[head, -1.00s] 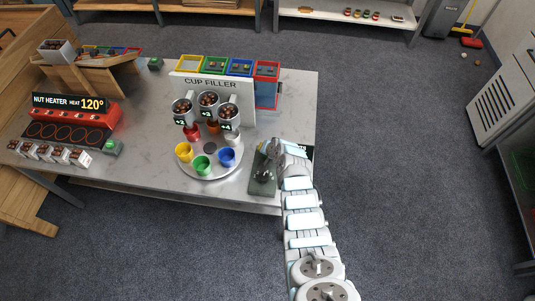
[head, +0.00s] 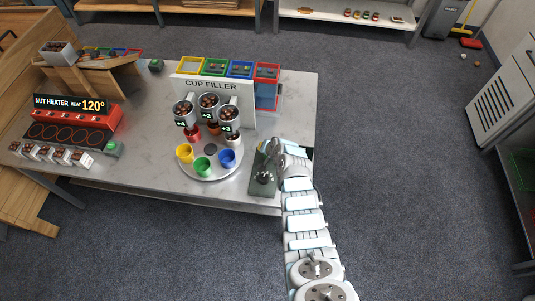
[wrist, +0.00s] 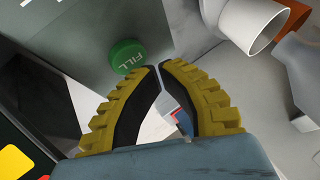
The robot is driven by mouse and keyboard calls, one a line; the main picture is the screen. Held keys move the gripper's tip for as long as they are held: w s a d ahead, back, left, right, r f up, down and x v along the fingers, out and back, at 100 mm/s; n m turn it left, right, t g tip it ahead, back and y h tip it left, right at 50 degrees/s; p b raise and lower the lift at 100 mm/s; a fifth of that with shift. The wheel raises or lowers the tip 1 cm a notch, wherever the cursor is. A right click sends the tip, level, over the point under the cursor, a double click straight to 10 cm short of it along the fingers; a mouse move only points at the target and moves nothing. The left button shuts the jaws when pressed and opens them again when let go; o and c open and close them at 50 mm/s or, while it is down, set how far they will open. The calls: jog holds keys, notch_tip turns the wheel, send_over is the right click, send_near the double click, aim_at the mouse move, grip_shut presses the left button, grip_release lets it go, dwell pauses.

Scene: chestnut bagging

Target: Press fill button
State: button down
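The green round FILL button (wrist: 127,57) shows in the wrist view, on the face of a grey panel. My gripper (wrist: 158,66) has its two yellow, black-lined fingers brought together, with a thin gap at the tips and nothing between them. The tips are close beside the button's right edge; whether they touch it I cannot tell. In the head view my gripper (head: 269,148) is above the right end of the table, by a dark plate. I cannot make out the button in the head view. The cup filler (head: 212,86) has several nut-filled hoppers with number labels.
A round tray (head: 210,172) carries yellow, green, blue and other cups below the hoppers, left of my gripper. A dark plate with a black knob (head: 263,178) lies at the table's front edge. A white cup (wrist: 250,22) is near my fingers. The nut heater (head: 75,118) is far left.

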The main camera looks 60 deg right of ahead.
jog(key=shift+r+p, duration=1.9)
jog(key=shift+r, duration=0.7)
jog(key=shift+f, duration=0.1)
